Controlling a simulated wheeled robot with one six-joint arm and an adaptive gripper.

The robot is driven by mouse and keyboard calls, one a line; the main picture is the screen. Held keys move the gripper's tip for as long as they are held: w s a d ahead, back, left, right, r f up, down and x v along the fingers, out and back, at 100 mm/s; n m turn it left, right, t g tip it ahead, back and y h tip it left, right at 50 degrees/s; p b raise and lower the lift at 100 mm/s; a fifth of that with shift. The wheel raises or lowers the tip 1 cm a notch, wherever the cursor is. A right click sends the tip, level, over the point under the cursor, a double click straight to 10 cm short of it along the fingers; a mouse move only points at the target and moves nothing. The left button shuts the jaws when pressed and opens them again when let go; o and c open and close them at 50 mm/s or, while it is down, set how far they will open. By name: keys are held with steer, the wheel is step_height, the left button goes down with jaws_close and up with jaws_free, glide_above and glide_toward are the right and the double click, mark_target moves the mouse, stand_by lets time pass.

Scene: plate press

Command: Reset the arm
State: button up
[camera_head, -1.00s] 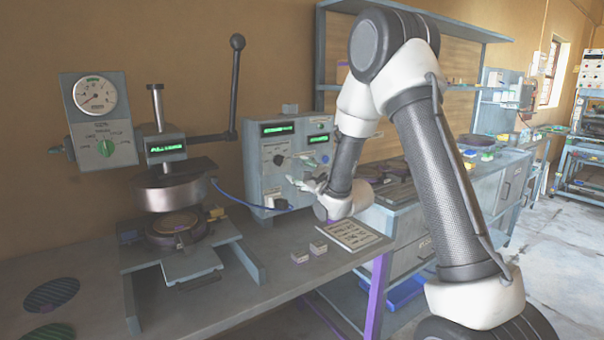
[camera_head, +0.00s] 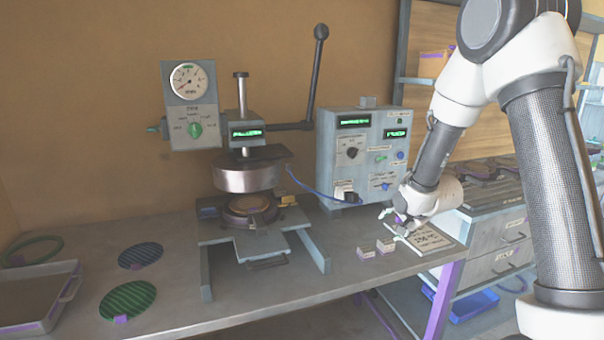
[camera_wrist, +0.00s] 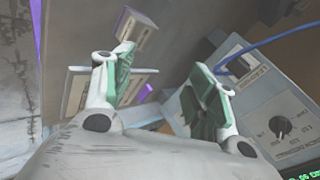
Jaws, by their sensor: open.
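My gripper (camera_head: 394,225) is open and empty, held low over the right part of the bench, in front of the control box (camera_head: 358,158). In the wrist view my gripper (camera_wrist: 168,92) shows its two green-padded fingers spread apart with nothing between them. Behind the fingers lie a small block (camera_wrist: 133,30), a flat card and the control box (camera_wrist: 270,115). The plate press (camera_head: 248,180) stands to the left of my gripper, well apart from it. Its lever (camera_head: 316,75) points up, and a round plate (camera_head: 250,204) sits on its lower part, with a gap below the upper part.
Two small blocks (camera_head: 367,253) and a printed card (camera_head: 430,240) lie near my gripper. A blue cable (camera_head: 305,186) runs from the press to the box. A green disc (camera_head: 128,299), a dark disc (camera_head: 140,256) and a tray (camera_head: 35,303) lie at the left.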

steer(key=s+d+r+n+g, duration=0.1)
steer(key=s+r, duration=0.5)
steer(key=s, duration=0.6)
steer(key=s+d+r+n+g+h, duration=0.1)
steer(key=s+d+r+n, duration=0.2)
steer(key=s, duration=0.9)
steer(key=s+d+r+n+g, duration=0.2)
steer(key=s+r+n, duration=0.5)
steer(key=s+r, duration=0.4)
steer(key=shift+s+h, duration=0.3)
steer(key=shift+s, duration=0.6)
